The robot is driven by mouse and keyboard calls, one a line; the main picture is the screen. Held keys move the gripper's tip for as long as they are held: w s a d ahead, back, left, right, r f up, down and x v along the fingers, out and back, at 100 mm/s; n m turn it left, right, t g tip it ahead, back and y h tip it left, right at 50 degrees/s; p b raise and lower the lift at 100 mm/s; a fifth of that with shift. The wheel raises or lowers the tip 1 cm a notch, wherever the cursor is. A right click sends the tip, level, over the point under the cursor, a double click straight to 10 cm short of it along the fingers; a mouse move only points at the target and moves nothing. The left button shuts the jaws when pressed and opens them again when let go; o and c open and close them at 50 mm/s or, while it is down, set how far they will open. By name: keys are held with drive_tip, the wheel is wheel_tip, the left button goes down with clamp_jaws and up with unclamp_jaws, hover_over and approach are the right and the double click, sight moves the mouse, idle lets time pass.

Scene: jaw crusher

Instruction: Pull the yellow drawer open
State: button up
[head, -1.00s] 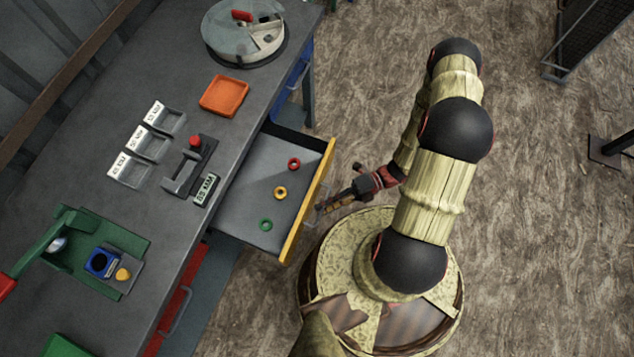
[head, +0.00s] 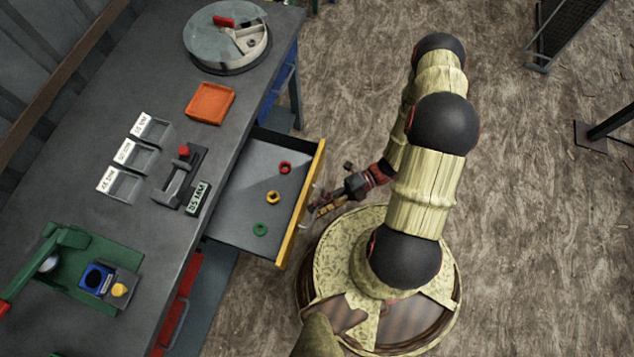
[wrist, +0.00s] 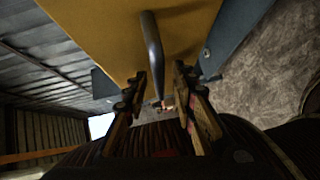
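The yellow drawer (head: 300,205) stands well out from the bench, its tray (head: 245,215) showing. Inside lie a red ring (head: 285,167), a yellow ring (head: 273,198) and a green ring (head: 260,229). My gripper (head: 317,207) is at the drawer's outer face in the head view. In the wrist view the yellow front (wrist: 95,35) fills the top, with the grey bar handle (wrist: 152,45) running down between the fingers of my gripper (wrist: 158,92). The fingers are apart, with a gap showing on both sides of the bar.
The grey bench (head: 120,230) carries an orange tray (head: 210,103), a round divided container (head: 228,38), labelled small trays and a green fixture (head: 75,270). A red drawer (head: 182,300) is below. My round base stands close to the yellow drawer. Floor to the right is largely clear.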

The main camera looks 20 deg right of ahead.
drive_tip(key=w+d+r, duration=0.1)
drive_tip(key=d, duration=1)
drive_tip(key=shift+d+r, duration=0.3)
drive_tip(key=shift+d, duration=0.1)
